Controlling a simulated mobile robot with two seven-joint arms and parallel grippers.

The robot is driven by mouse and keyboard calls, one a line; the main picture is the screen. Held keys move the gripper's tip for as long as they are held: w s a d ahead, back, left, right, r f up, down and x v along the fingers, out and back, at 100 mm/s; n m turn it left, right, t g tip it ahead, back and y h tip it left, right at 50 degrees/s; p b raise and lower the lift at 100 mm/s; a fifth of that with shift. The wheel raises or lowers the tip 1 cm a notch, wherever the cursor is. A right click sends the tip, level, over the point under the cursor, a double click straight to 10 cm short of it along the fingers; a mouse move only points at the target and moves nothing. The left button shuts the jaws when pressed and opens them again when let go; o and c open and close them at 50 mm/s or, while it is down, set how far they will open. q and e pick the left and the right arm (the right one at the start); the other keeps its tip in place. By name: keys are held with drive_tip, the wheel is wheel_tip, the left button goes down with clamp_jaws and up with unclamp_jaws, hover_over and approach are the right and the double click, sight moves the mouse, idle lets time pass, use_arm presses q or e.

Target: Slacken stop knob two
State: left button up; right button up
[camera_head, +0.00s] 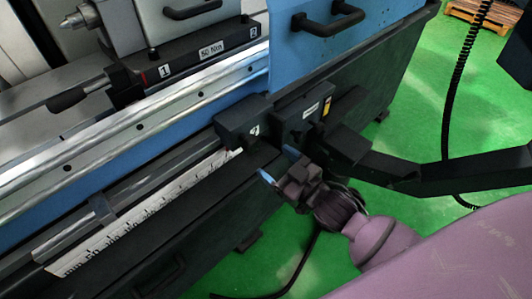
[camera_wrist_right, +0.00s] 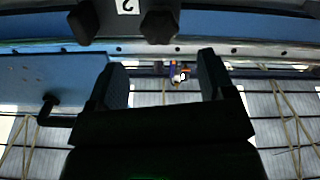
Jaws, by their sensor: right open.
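My right gripper (camera_head: 280,165) is open, with blue-tipped fingers, just in front of the dark stop blocks on the machine's front rail. The left block (camera_head: 240,122) has a white label that looks like a number, too small to read surely. In the right wrist view the open fingers (camera_wrist_right: 162,62) have nothing between them. Beyond them at the top is an upside-down white "2" label (camera_wrist_right: 127,6), with a dark knob (camera_wrist_right: 160,25) beside it and another dark knob (camera_wrist_right: 82,22) further left. The knob by the label is apart from the fingers. My left gripper is not in view.
A white scale (camera_head: 150,215) runs along the lower rail. A blue door with a black handle (camera_head: 328,20) stands above the blocks. A dark beam (camera_head: 430,172) reaches in from the right, close to my gripper.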

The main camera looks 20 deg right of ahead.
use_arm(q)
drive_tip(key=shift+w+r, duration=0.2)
use_arm(e)
drive_tip(key=shift+v, duration=0.95)
use_arm(q)
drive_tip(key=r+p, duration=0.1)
drive_tip(key=p, duration=0.1)
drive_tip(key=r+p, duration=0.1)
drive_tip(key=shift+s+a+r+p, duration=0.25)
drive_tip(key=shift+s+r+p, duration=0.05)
use_arm(e)
drive_tip(key=s+d+f+m+g+h, duration=0.2)
drive_tip(key=s+d+f+g+h, duration=0.1)
drive_tip(key=s+f, duration=0.3)
drive_tip(key=s+d+f+m+g+h, duration=0.3)
drive_tip(key=s+f, duration=0.3)
drive_tip(key=s, duration=0.4)
drive_tip(key=shift+s+d, duration=0.3)
drive_tip(key=shift+s, duration=0.05)
